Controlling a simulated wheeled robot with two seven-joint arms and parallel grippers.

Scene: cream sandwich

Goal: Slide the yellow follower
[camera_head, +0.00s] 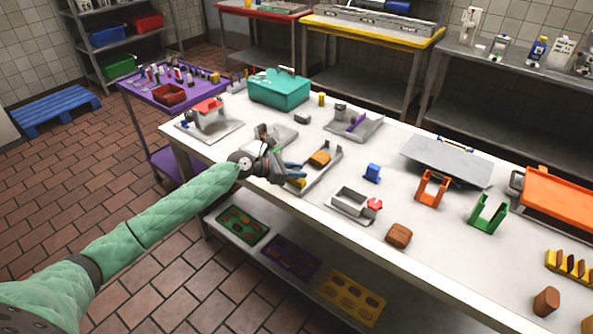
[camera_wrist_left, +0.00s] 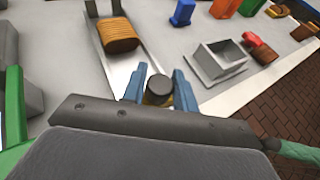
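The yellow follower (camera_head: 297,183) shows as a small yellow patch at the near end of a grey metal channel (camera_head: 325,172) in the head view. In the left wrist view a dark round cap (camera_wrist_left: 159,86) sits on top of it, with a little yellow below. A ridged orange-brown block (camera_head: 319,158) lies farther along the channel; it also shows in the wrist view (camera_wrist_left: 118,36). My left gripper (camera_wrist_left: 159,84) has its blue fingers on either side of the follower, apart, with slight gaps visible. Its lower part is hidden by my gripper body. My right gripper is not in view.
A grey open box with a red knob (camera_head: 350,204) stands right of the channel, near the table's front edge. A blue block (camera_head: 372,173) and orange stand (camera_head: 432,188) lie farther right. A grey fixture (camera_head: 275,135) is just behind my gripper.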

